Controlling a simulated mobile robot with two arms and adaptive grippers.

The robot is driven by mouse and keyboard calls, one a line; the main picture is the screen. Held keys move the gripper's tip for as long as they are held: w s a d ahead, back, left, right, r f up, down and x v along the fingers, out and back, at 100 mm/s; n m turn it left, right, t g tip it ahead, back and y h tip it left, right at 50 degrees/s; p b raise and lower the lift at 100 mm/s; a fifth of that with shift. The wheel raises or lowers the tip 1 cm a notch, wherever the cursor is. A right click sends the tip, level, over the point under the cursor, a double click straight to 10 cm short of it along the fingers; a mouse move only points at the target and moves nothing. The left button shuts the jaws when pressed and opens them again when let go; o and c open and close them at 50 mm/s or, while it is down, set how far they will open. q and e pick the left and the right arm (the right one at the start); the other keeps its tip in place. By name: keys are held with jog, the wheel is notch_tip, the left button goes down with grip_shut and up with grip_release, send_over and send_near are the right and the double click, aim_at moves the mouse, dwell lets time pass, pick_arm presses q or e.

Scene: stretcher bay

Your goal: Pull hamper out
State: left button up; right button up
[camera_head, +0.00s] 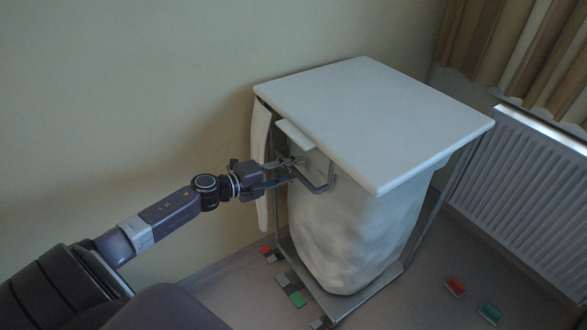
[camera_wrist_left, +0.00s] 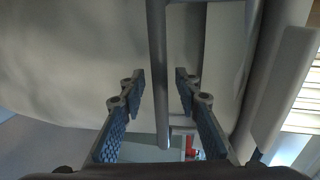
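The hamper is a white cloth bag (camera_head: 350,235) in a grey metal frame with a flat white lid (camera_head: 375,115). It stands in the corner by the wall. A grey bar handle (camera_head: 322,189) sticks out from its near side, under the lid. My left gripper (camera_head: 289,171) is at this handle. In the left wrist view the handle bar (camera_wrist_left: 157,70) runs between the two fingers of the left gripper (camera_wrist_left: 160,90). The fingers are apart, with a gap on either side of the bar. My right gripper is not in view.
A white radiator (camera_head: 525,185) and a brown curtain (camera_head: 515,45) are at the right. Red (camera_head: 455,286) and green (camera_head: 490,313) blocks lie on the floor right of the hamper. More small coloured pieces (camera_head: 290,288) lie at its left foot.

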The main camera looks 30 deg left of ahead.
pick_arm(q)
jog(key=shift+c, duration=0.2)
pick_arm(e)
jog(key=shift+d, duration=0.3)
pick_arm(q)
grip_shut()
jog(key=shift+s+f, duration=0.1)
